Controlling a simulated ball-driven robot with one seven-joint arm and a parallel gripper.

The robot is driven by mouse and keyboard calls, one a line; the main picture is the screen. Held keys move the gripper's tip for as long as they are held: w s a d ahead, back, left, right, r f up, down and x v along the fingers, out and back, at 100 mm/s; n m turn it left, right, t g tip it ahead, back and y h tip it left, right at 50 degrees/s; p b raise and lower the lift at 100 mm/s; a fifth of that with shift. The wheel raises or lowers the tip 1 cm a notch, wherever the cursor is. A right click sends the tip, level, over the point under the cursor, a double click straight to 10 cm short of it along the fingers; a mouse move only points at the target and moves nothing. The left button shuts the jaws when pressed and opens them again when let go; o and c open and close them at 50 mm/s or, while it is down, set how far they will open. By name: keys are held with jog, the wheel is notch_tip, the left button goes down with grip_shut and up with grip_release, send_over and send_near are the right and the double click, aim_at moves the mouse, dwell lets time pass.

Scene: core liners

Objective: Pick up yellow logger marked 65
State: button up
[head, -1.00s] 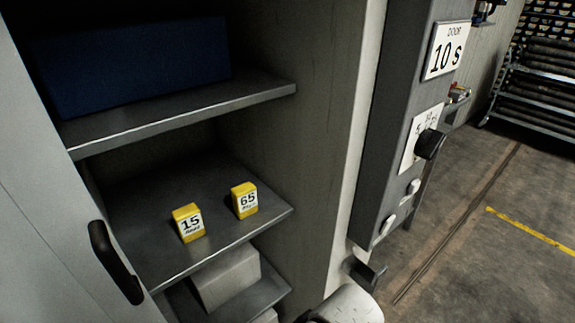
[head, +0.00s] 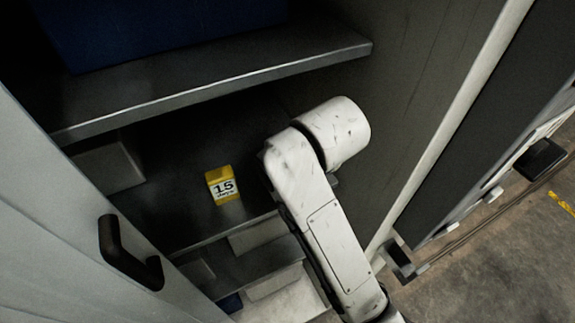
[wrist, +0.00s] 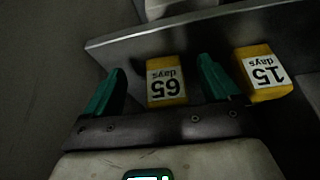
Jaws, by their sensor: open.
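The yellow logger marked 65 (wrist: 166,80) shows upside down in the wrist view, with a white label reading "65 days". It sits on the shelf between the two green fingers of my gripper (wrist: 160,88), which is open, with gaps visible on both sides. In the head view my arm hides this logger and the gripper. The yellow logger marked 15 (head: 222,185) stands on the middle shelf, left of my arm. It also shows in the wrist view (wrist: 263,73), just beyond the right finger, with little space between them.
A blue box (head: 150,30) stands on the upper shelf (head: 215,85), above my arm. The open cabinet door with a dark handle (head: 128,255) is at left, the cabinet side wall at right. Pale boxes (head: 285,300) lie on the shelf below.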

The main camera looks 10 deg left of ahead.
jog(key=shift+w+a, duration=0.5)
jog(key=shift+w, duration=0.25)
jog(key=w+a, duration=0.1)
jog(key=w, duration=0.2)
jog(key=shift+a+r+p, duration=0.1)
jog(key=shift+a+p, duration=0.25)
jog(key=shift+a, duration=0.05)
jog(key=shift+x, duration=1.15)
jog(key=shift+f, duration=0.45)
jog(key=c, duration=1.1)
jog(key=shift+r, duration=0.1)
